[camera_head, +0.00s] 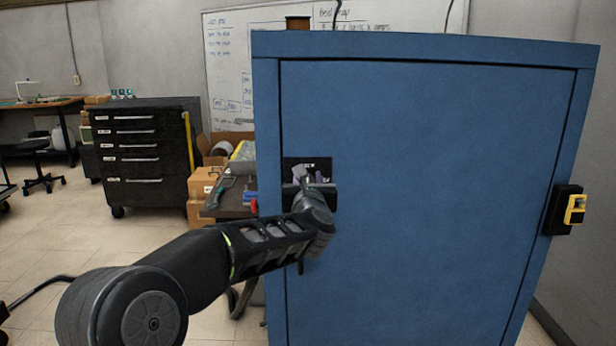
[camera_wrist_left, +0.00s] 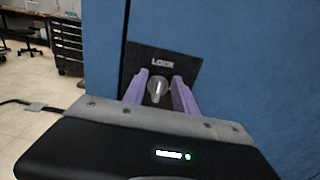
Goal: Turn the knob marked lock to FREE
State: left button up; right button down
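A black plate (camera_wrist_left: 185,62) marked LOCK is on the front of a blue cabinet (camera_head: 420,190), near its left edge. A small round grey knob (camera_wrist_left: 157,88) sits below the label in the left wrist view. My left gripper (camera_wrist_left: 159,82) faces the plate with its purple fingers apart, one on each side of the knob. I cannot tell whether the fingers touch it. In the head view my left gripper (camera_head: 312,177) covers most of the plate (camera_head: 292,163), and the knob is hidden. My right gripper is not in view.
A black and yellow device (camera_head: 568,209) is on the cabinet's right side. The floor at the left is mostly open.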

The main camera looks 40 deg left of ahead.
pick_arm(q)
jog(key=shift+w+a, duration=0.1)
jog(key=shift+w, duration=0.05)
jog(key=shift+c, duration=0.3)
grip_shut()
